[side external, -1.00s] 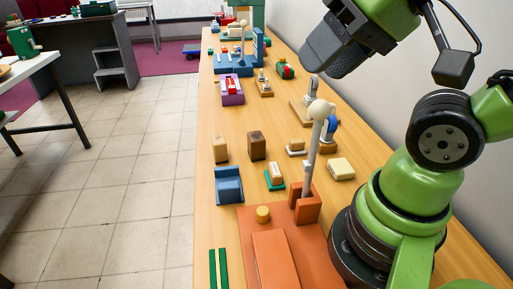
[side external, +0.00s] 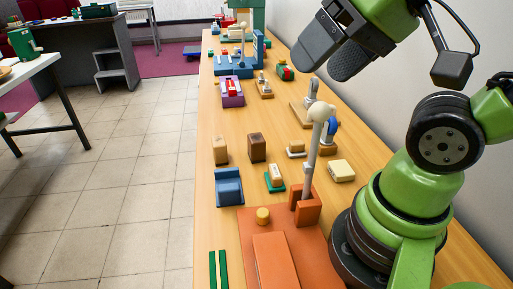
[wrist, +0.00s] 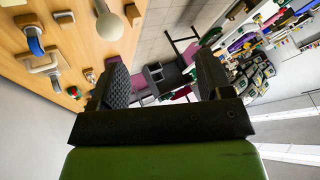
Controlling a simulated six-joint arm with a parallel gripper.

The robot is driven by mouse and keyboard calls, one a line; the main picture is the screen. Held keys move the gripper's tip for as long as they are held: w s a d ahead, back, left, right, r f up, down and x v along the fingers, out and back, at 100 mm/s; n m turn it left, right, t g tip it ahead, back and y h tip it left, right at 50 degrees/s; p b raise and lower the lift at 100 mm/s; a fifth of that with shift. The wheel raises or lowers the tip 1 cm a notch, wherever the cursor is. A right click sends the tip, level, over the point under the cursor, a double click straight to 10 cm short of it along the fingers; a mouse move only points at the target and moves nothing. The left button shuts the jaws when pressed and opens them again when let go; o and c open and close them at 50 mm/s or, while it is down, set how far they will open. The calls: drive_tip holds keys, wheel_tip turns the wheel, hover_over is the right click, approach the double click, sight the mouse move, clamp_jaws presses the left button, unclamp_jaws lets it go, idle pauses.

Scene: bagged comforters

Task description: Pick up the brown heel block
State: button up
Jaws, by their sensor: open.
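The brown heel block (side external: 257,147) is a dark brown upright block standing on the wooden table, left of the middle of the table in the side view. A tan block (side external: 220,151) stands apart on its left. My gripper (side external: 320,64) is open and empty, high above the right side of the table, well up and to the right of the brown block. In the wrist view my two dark fingers (wrist: 162,72) are spread apart with nothing between them. I cannot pick out the brown block in the wrist view.
A grey lever with a cream knob (side external: 320,113) rises from an orange base (side external: 246,222) right of the block. A blue seat-shaped piece (side external: 229,187), a cream block on a green base (side external: 275,178) and a cream block (side external: 341,170) stand nearby. A wall runs along the right.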

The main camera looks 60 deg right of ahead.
drive_tip(key=w+d+m+g+h, duration=0.1)
drive_tip(key=w+d+g, duration=0.15)
drive_tip(key=w, duration=0.55)
drive_tip(key=m+g+h, duration=0.1)
drive_tip(key=m+g, duration=0.2)
drive_tip(key=g, duration=0.2)
hover_over(256, 137)
wheel_tip(256, 137, down, 19)
drive_tip(key=shift+w+d+r, duration=0.1)
wheel_tip(256, 137, down, 4)
drive_tip(key=shift+f, duration=0.25)
wheel_tip(256, 137, down, 6)
drive_tip(key=shift+r, duration=0.1)
drive_tip(key=c, duration=1)
